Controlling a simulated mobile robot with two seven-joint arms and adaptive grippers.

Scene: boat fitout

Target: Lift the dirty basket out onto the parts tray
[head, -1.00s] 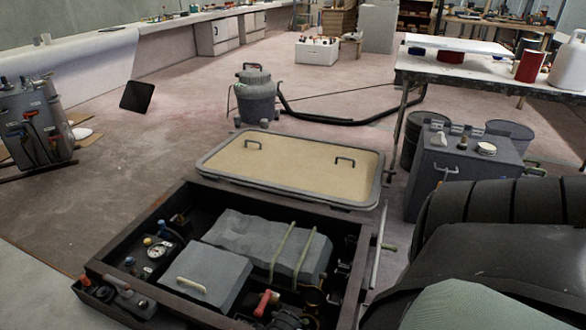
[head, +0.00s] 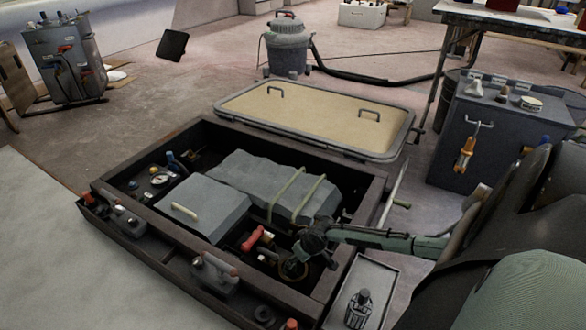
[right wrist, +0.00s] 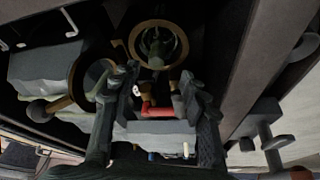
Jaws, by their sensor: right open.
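A strainer with a brass ring (right wrist: 158,45) sits inside the dark open hatch box (head: 345,255). A basket-like shape (right wrist: 154,47) shows dimly within the ring, too dark to make out clearly. In the head view the ring (head: 293,269) lies in the box's near right corner. My right gripper (head: 305,252) is over that corner. In the right wrist view my right gripper (right wrist: 152,95) has its fingers spread with no object clearly held, and the ring is beyond the fingertips. The parts tray (head: 377,275) is outside the box on the right. My left gripper is not visible.
A red-handled valve (head: 257,238) and a grey strapped block (head: 270,185) are inside the box. A dark bottle-like object (head: 359,309) stands on the tray. The hatch lid (head: 320,118) lies behind the box. A grey cabinet (head: 463,135) stands at right.

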